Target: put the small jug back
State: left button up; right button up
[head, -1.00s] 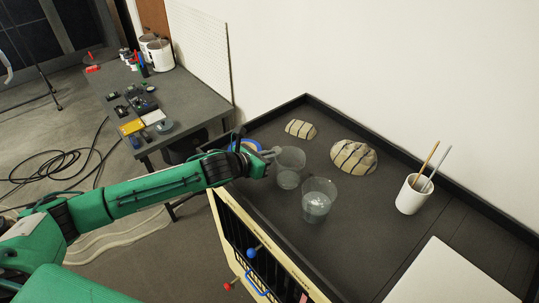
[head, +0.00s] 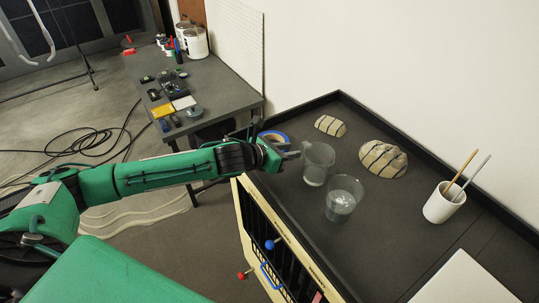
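Two clear, see-through vessels stand on the dark bench top. The farther one (head: 317,163) is right beside my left gripper (head: 291,153); the nearer one (head: 342,199) stands in front of it to the right. Either could be the small jug; I cannot tell a spout or handle on them. My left gripper reaches in from the left, its tips at the upper left side of the farther vessel. Whether the fingers touch or grip it is not clear. My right gripper is out of view.
Two striped stone-like lumps (head: 383,159) lie at the back of the bench top. A white cup with sticks (head: 440,204) and a pale flat panel (head: 466,281) are at right. A blue ring (head: 272,137) lies behind my gripper. A raised dark rim edges the back.

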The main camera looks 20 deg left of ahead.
pick_arm(q)
jog(key=b+v, duration=0.2)
jog(key=v, duration=0.6)
jog(key=shift+s+a, duration=0.1)
jog(key=shift+s, duration=0.1)
dwell(0.3)
